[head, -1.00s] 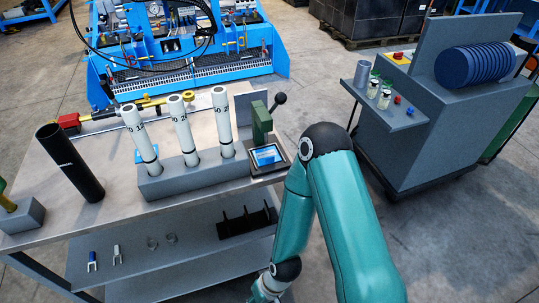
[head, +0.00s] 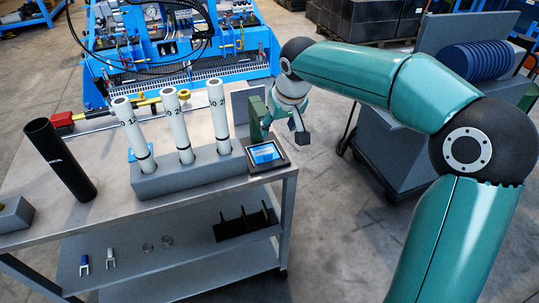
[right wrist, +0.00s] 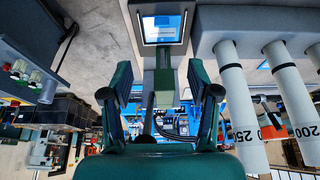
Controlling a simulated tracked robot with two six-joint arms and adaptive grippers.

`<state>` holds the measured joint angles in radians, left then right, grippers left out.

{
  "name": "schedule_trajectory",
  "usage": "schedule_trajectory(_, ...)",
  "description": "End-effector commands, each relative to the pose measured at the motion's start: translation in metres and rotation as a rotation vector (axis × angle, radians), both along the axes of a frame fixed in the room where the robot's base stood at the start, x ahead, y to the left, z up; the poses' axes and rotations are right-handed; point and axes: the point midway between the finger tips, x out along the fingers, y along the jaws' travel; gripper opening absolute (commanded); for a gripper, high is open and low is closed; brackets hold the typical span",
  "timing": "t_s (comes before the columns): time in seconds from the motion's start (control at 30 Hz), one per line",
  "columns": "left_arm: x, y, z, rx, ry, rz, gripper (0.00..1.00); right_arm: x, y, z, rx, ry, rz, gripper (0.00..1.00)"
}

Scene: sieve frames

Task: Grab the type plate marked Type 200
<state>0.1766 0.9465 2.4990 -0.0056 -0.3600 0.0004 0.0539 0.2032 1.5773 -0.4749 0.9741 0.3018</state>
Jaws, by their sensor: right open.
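No plate with a readable Type 200 marking can be picked out. A tube marked 200 (right wrist: 290,100) and a tube marked 250 (right wrist: 240,110) show in the right wrist view. In the head view the white tubes (head: 176,125) lean in a grey rack (head: 188,174) on the table. A blue card (head: 131,155) shows behind the leftmost tube. My right gripper (head: 298,122) is beside the green post (head: 256,117) at the table's right end. In the right wrist view the right gripper (right wrist: 160,88) is open, with the green post between its fingers. My left gripper is not in view.
A small blue screen (head: 264,153) stands by the post. A black tube (head: 60,160) leans at the table's left. The lower shelf (head: 180,252) holds forks, rings and a black rack. A grey cart (head: 390,145) stands to the right, beyond open floor.

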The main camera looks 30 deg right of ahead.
Motion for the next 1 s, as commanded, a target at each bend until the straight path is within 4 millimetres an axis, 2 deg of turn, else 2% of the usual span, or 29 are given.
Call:
schedule_trajectory(0.5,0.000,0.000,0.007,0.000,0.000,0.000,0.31,0.035,-0.009,-0.089,-0.001,0.006,-0.003,0.60)
schedule_trajectory(0.83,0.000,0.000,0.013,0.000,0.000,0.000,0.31,0.044,-0.010,-0.111,0.000,0.006,-0.002,0.60)
schedule_trajectory(1.0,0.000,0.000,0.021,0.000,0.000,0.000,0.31,0.054,-0.009,-0.133,0.000,0.007,-0.002,0.60)
